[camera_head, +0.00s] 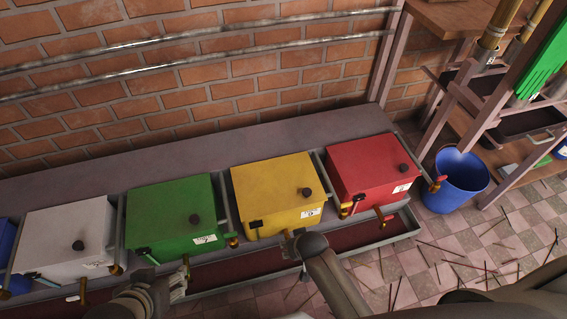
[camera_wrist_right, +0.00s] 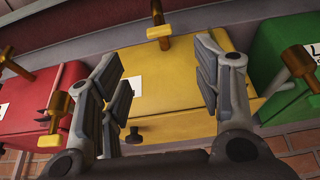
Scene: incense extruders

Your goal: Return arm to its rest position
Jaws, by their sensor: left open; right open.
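My left gripper (camera_head: 182,278) is at the bottom of the head view, below and in front of the green box (camera_head: 170,215). It is open and I see nothing in it. My right gripper (camera_head: 294,243) is in front of the yellow box (camera_head: 273,192), near its lower front edge. In the right wrist view its fingers (camera_wrist_right: 160,82) stand wide apart, with the yellow box (camera_wrist_right: 160,105) and a brass nozzle (camera_wrist_right: 158,32) seen beyond and between them. Nothing is held there. I cannot tell whether the fingers touch the box.
A white box (camera_head: 65,235) and a red box (camera_head: 370,165) stand in the same row, above a long tray (camera_head: 405,235). A blue bucket (camera_head: 455,180) is at the right, beside a shelf rack (camera_head: 470,100). Thin sticks lie scattered on the tiled floor (camera_head: 510,245).

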